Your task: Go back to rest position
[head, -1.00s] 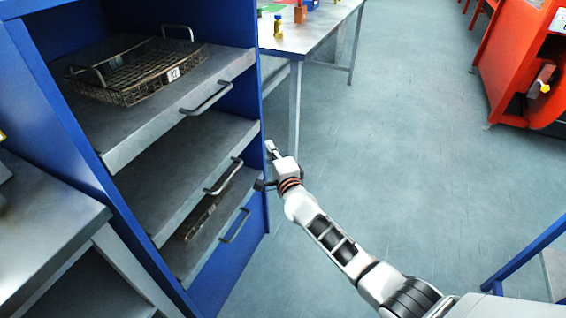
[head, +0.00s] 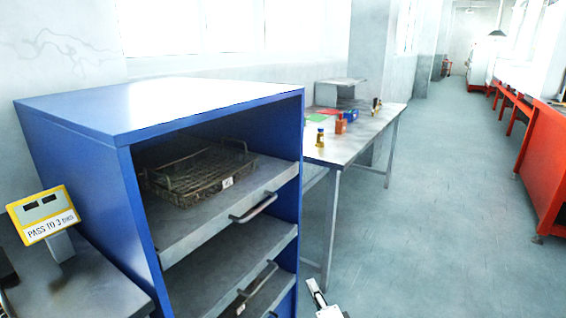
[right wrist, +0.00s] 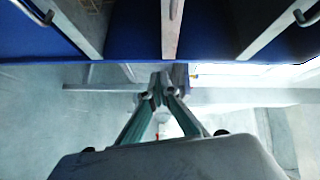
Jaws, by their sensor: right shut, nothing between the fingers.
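My right gripper (head: 315,287) shows at the bottom edge of the head view, just right of the blue cabinet (head: 205,104); most of its arm is out of frame. In the right wrist view my right gripper (right wrist: 160,88) is shut and empty, its fingers meeting in the middle. The cabinet's blue edge and shelves (right wrist: 168,30) lie beyond the fingertips there, and I see no object held. My left gripper is not in view.
A wire mesh basket (head: 190,185) sits on the cabinet's top shelf, which has a handle (head: 255,208). A metal table (head: 370,130) with small items stands behind right. A yellow sign (head: 43,214) is at left. The floor (head: 440,210) at right is clear.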

